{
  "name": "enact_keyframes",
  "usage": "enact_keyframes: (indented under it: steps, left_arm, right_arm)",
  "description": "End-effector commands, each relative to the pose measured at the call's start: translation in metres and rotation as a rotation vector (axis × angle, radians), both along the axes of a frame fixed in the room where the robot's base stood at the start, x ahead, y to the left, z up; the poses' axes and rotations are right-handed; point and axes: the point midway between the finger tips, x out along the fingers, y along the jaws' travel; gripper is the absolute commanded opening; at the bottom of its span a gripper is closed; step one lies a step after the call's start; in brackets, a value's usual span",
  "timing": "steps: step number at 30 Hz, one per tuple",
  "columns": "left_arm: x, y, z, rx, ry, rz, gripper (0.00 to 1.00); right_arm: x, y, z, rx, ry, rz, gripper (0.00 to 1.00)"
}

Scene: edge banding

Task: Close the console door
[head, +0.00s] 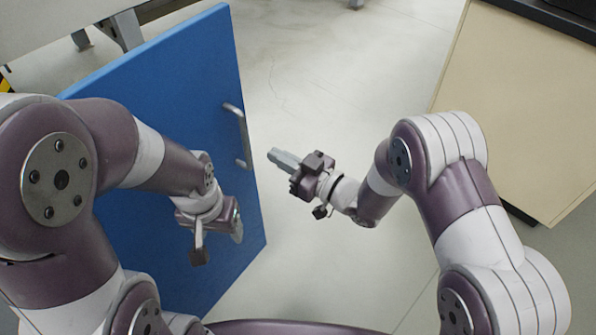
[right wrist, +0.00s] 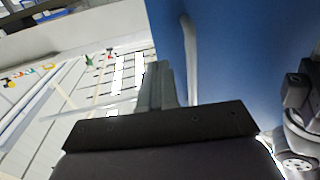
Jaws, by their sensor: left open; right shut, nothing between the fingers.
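The blue console door (head: 178,130) stands swung open on the left of the head view, with a grey vertical bar handle (head: 239,135) near its right edge. My left gripper (head: 215,235) is in front of the door's lower part, left of and below the handle. My right gripper (head: 280,157) is shut and empty, with its fingers pointing left toward the handle and a small gap between them in the picture. In the right wrist view the shut fingers (right wrist: 158,85) are just left of the handle (right wrist: 190,60) and the blue door (right wrist: 235,60).
A beige cabinet (head: 525,100) with a dark top stands at the right. Pale floor (head: 330,70) lies open between it and the door. A grey structure (head: 60,40) is behind the door at upper left. My left arm covers part of the door.

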Motion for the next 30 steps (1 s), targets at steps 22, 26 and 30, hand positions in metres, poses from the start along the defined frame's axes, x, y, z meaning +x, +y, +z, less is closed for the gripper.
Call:
enact_keyframes:
  steps: [22,26,30]
  left_arm:
    - [0.000,0.000,-0.023,0.000,0.000,0.000,0.65]
    - [0.000,0.000,-0.022,0.000,0.000,0.000,0.65]
    - [0.000,0.000,-0.022,0.000,0.000,0.000,0.65]
  right_arm:
    - [0.032,0.053,0.000,-0.001,0.001,-0.002,0.00]
    - [0.033,0.054,0.000,-0.001,0.001,0.001,0.00]
    - [0.038,0.057,0.000,-0.001,0.000,0.017,0.00]
